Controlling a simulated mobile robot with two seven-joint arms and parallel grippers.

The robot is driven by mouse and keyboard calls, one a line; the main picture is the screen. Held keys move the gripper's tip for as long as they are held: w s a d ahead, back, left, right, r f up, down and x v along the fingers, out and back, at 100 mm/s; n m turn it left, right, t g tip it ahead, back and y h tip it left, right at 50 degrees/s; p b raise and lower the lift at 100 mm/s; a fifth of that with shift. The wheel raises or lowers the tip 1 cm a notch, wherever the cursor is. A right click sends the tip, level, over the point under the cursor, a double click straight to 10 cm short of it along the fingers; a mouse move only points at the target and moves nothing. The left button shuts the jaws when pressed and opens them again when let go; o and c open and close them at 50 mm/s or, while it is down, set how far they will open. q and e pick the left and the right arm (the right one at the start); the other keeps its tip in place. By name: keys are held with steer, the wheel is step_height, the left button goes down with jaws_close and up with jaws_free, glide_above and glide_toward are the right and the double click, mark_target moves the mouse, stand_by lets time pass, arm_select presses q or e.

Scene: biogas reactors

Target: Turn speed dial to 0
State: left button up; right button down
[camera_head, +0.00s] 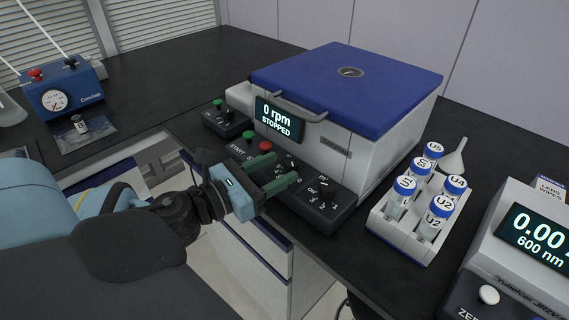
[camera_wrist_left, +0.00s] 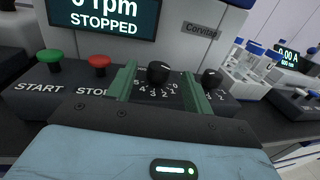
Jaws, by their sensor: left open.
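The black speed dial (camera_wrist_left: 159,72) sits on the dark control panel (camera_wrist_left: 60,92), with a scale of numbers from 5 down to 0 around it. It is partly visible in the head view (camera_head: 292,162); I cannot tell where its pointer stands. My left gripper (camera_head: 285,168) is open, its green fingers on either side of the dial. In the left wrist view the dial shows between the fingertips (camera_wrist_left: 158,78), with no clear contact. The centrifuge display (camera_head: 278,119) reads 0 rpm, STOPPED. My right gripper is not in view.
A second black dial (camera_head: 324,184) is just right of the fingers. Green start (camera_wrist_left: 50,58) and red stop (camera_wrist_left: 99,64) buttons are left. A rack of capped tubes (camera_head: 418,220) and a spectrophotometer (camera_head: 515,260) stand right. A blue gauge box (camera_head: 62,90) is far left.

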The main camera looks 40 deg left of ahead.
mark_target(292, 166)
arm_select(q)
steer(key=shift+x, duration=1.3)
steer(key=c, duration=1)
steer(key=n+y+p, duration=0.1)
steer(key=y+p, duration=0.1)
steer(key=p, duration=0.1)
steer(key=shift+d+r+n+t+y, duration=0.15)
steer(key=shift+r+n+t+y, duration=0.15)
steer(key=shift+n+y, duration=0.1)
steer(key=n+y+p, duration=0.1)
steer(key=y+p, duration=0.1)
steer(key=shift+d+n+y, duration=0.1)
steer(key=shift+n+y, duration=0.2)
steer(key=shift+n, duration=0.1)
steer(key=shift+d+f+n+y+p, duration=0.1)
steer(key=shift+f+n+y+p, duration=0.3)
steer(key=shift+y+p, duration=0.45)
steer(key=shift+r, duration=0.1)
